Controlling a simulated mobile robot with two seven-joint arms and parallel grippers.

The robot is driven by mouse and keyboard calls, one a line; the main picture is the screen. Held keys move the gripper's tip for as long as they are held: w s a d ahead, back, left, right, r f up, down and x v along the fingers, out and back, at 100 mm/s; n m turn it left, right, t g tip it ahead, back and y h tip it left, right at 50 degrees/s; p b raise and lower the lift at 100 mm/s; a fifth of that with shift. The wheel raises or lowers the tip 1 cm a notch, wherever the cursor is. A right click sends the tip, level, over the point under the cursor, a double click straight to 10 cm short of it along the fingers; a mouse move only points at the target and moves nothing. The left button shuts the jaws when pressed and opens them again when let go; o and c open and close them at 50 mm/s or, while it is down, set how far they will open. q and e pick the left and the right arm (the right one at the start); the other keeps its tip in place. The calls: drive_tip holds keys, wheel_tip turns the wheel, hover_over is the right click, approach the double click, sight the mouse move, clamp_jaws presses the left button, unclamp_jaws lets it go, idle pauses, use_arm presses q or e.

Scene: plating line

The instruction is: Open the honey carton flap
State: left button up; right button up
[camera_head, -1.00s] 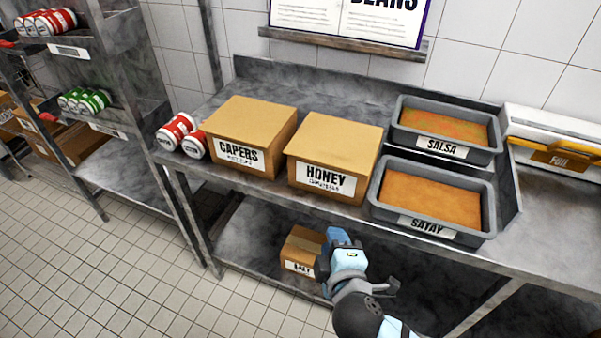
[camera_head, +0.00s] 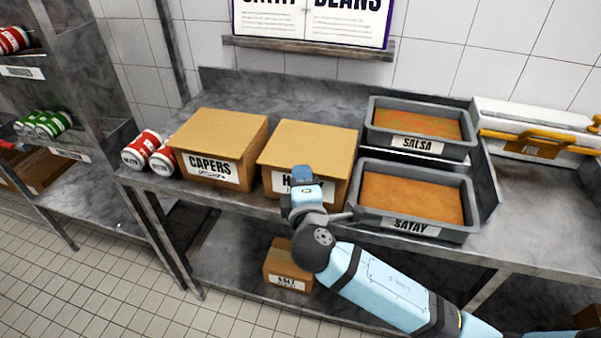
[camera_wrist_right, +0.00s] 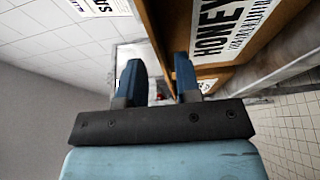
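The honey carton (camera_head: 310,145) is a brown box on the steel table, its top flat and closed. Its front label is partly hidden behind my right gripper (camera_head: 302,172), which is in front of the carton near its upper front edge. In the right wrist view, the two blue fingers of the right gripper (camera_wrist_right: 160,80) are apart with nothing between them. The carton's "HONEY" label (camera_wrist_right: 222,35) is at the upper right there, close to one finger. Whether that finger touches the carton cannot be told. My left gripper is not in view.
The capers carton (camera_head: 222,135) stands just left of the honey carton. The satay tray (camera_head: 370,222) and salsa tray (camera_head: 372,135) are to its right. Red-and-white cans (camera_head: 142,148) lie at the table's left end. A salt carton (camera_head: 285,262) is on the lower shelf.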

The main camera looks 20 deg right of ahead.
drive_tip(key=shift+x, duration=0.8)
clamp_jaws()
drive_tip(key=shift+r, duration=0.1)
